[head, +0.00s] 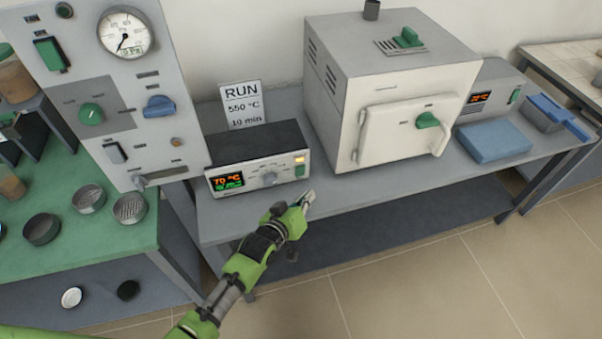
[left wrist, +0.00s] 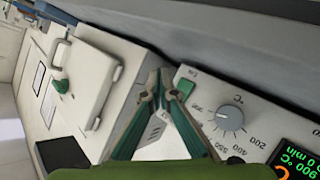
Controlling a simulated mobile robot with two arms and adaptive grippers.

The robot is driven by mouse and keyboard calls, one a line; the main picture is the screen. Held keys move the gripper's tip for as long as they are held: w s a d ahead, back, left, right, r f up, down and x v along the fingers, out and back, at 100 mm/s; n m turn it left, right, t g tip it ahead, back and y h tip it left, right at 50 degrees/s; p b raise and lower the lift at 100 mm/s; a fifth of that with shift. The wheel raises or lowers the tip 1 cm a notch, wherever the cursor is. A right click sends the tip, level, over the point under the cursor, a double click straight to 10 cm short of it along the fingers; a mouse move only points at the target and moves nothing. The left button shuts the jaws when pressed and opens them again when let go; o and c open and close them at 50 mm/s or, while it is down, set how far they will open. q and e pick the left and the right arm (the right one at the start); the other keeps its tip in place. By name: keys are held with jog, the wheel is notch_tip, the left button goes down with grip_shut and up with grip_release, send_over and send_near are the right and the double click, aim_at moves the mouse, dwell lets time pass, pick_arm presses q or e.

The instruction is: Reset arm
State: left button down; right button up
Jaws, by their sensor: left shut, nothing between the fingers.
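My left gripper (head: 307,199) is shut and empty, just in front of the right end of the dark furnace controller (head: 257,154) and at the bench's front edge. In the left wrist view its fingertips (left wrist: 164,76) meet near the controller's green switch (left wrist: 186,82). I cannot tell whether they touch it. The controller's display (head: 227,181) reads 70 °C in orange, with a green line below. The grey and white muffle furnace (head: 335,110) stands to the right, its door (head: 405,130) shut. My right gripper is not in view.
A RUN sign (head: 242,104) reading 550 °C, 10 min stands behind the controller. A gauge panel (head: 130,80) rises at the left above a green table (head: 90,250) with several round dishes. A blue pad (head: 493,143) lies right of the furnace. The floor in front is clear.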

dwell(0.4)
pick_arm(q)
jog(key=s+a+r+m+g+y, duration=0.1)
jog(key=s+a+g+y, duration=0.15)
jog(key=s+a, duration=0.65)
jog(key=s+a+r+m+g+y, duration=0.1)
jog(key=s+a+r+g+y, duration=0.3)
jog(key=s, duration=0.8)
jog(key=s+a+f+m+g+h, duration=0.1)
jog(key=s+a+g, duration=0.1)
jog(key=s+a, duration=0.75)
notch_tip(320, 180, down, 25)
jog(key=s+d+g, duration=0.2)
jog(key=s, duration=0.1)
jog(key=s+a+f, duration=0.3)
jog(key=s+f, duration=1.4)
jog(key=shift+f+m+g+y, duration=0.2)
jog(key=shift+m+g+y, duration=0.1)
jog(key=shift+g+y, duration=0.05)
